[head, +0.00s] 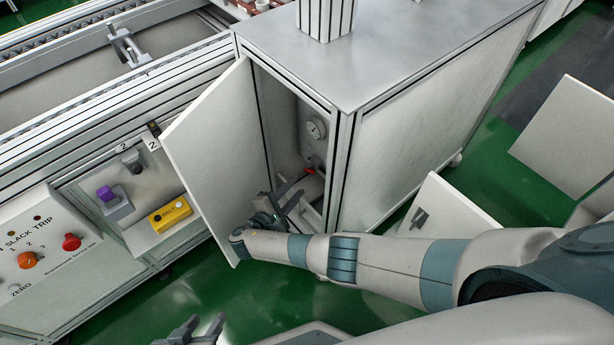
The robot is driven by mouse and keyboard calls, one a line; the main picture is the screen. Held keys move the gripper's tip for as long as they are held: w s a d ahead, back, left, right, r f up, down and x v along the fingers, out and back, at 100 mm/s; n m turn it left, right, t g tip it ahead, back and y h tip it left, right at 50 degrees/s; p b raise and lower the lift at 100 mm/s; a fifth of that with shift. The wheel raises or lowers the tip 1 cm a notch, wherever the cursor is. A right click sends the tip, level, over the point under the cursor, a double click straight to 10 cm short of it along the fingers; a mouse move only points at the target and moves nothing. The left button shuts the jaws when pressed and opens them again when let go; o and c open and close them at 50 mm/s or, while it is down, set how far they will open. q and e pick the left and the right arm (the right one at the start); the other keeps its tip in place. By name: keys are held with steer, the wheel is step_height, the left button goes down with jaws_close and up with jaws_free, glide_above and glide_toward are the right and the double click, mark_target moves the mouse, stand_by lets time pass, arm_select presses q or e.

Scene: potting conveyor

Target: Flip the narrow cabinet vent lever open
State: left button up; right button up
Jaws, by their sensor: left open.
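The narrow cabinet (395,165) stands with its white door (215,150) swung open to the left. Inside, a small red lever (309,171) sits below a round gauge (316,128) on the inner wall. My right gripper (303,184) reaches into the doorway from below, its fingers apart. One fingertip is very near the red lever; I cannot tell whether they touch. The lever's exact angle is too small to read. My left gripper (205,326) is open and empty at the bottom edge, well away from the cabinet.
The open door stands close to the left of my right gripper. A control panel (45,250) with orange and red knobs, a purple switch (107,194) and a yellow button box (170,214) line the conveyor at left. White panels (570,135) stand at right. Green floor is free below.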

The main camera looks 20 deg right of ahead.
mark_target(310, 173)
steer(key=b+x, duration=0.1)
steer(key=x, duration=0.6)
steer(key=shift+a, duration=0.1)
arm_select(q)
steer(key=shift+w+d+r+t+h+b, duration=0.3)
steer(key=shift+w+d+r+t+h, duration=0.2)
steer(key=shift+w+d+r+t, duration=0.55)
arm_select(e)
steer(key=shift+w+d+f, duration=0.1)
steer(key=shift+w+d, duration=0.3)
steer(key=shift+d, duration=0.1)
arm_select(q)
steer(key=shift+d+f, duration=0.1)
steer(key=shift+f, duration=0.05)
arm_select(e)
jaws_close()
